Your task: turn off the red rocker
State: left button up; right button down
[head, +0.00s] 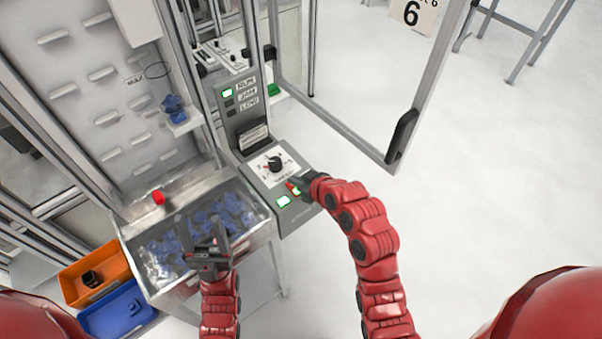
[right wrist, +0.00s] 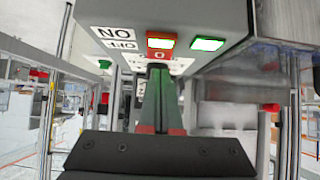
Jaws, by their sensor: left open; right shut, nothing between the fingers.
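The red rocker (right wrist: 160,41) shows in the right wrist view on the grey control panel (right wrist: 235,14), with a bright lit patch in it. A green-lit rocker (right wrist: 208,44) sits to its right. My right gripper (right wrist: 159,68) is shut and empty, its fingertips close below the red rocker; I cannot tell whether they touch the panel. In the head view my right gripper (head: 294,186) is at the panel's lower right and partly covers the rocker area. My left gripper (head: 208,238) is open and empty above the metal bin of blue parts.
A black knob (head: 275,163) is on the panel above the rockers. The metal bin (head: 262,232) stands left of it, with a red button (head: 158,197) at its back. Orange (head: 68,287) and blue (head: 92,325) boxes are lower left. An open framed door (head: 428,85) is at upper right.

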jog(key=shift+w+f, duration=0.1)
jog(key=shift+f, duration=0.7)
jog(key=shift+a, duration=0.1)
jog(key=shift+w+a+f+g+h+b, duration=0.15)
jog(key=shift+f+g+h+b, duration=0.2)
jog(key=shift+b, duration=0.25)
jog(key=shift+r+p, duration=0.1)
jog(key=shift+p, duration=0.2)
